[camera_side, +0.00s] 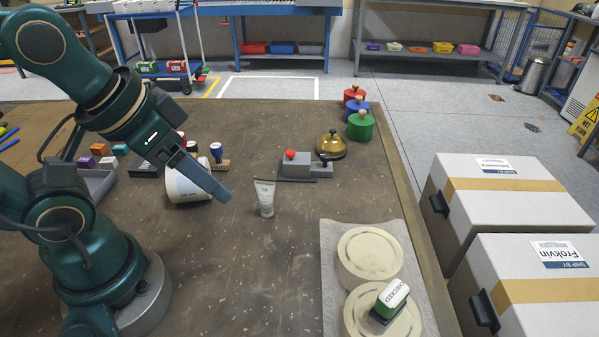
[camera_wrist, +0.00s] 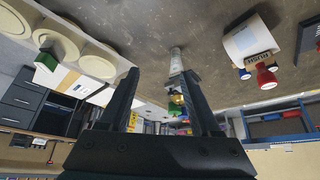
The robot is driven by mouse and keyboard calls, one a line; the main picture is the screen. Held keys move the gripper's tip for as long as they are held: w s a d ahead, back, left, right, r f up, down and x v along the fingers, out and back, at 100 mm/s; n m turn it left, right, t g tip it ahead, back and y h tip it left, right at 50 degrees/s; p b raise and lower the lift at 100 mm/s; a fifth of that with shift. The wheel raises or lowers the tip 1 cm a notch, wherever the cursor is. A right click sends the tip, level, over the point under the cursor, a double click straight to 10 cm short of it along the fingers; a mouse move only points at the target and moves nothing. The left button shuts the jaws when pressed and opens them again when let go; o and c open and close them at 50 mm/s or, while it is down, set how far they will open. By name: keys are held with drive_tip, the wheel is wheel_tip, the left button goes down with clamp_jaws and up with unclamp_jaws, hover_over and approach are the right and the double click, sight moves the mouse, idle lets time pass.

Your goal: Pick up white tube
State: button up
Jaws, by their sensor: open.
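The white tube (camera_side: 265,198) stands upright on the brown table, near the middle of the side view. In the wrist view, which is upside down, the white tube (camera_wrist: 176,62) shows beyond the fingers, nearer the right finger. My gripper (camera_side: 222,192) is to the left of the tube, apart from it, angled down toward the table. In the wrist view my gripper (camera_wrist: 160,76) has its two fingers spread wide with nothing held between them.
A white cylinder (camera_side: 184,186) lies close behind my gripper. A grey block with a red knob (camera_side: 296,165) and a brass bell (camera_side: 331,147) stand behind the tube. A pale mat (camera_side: 331,262) with round discs lies front right. The table in front of the tube is clear.

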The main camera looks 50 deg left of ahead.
drive_tip(key=shift+o, duration=0.3)
drive_tip(key=m+g+y, duration=0.2)
drive_tip(key=m+y, duration=1)
drive_tip(key=m, duration=0.7)
hover_over(268, 208)
drive_tip(key=f, duration=0.9)
drive_tip(key=shift+s+d, duration=0.2)
drive_tip(key=shift+d, duration=0.05)
drive_tip(key=f+m, duration=0.1)
drive_tip(key=d+f+m+t, duration=0.1)
drive_tip(key=f, duration=0.1)
drive_tip(key=d+f+m, duration=0.1)
drive_tip(key=f, duration=0.1)
drive_tip(key=shift+s+d+t, duration=0.25)
drive_tip(key=shift+s+t, duration=0.1)
drive_tip(key=shift+t, duration=0.05)
drive_tip(key=shift+s+d+f+m, duration=0.1)
drive_tip(key=shift+s+f+m, duration=0.1)
drive_tip(key=shift+m, duration=0.2)
drive_tip(key=shift+f, duration=0.15)
drive_tip(key=shift+x, duration=2.4)
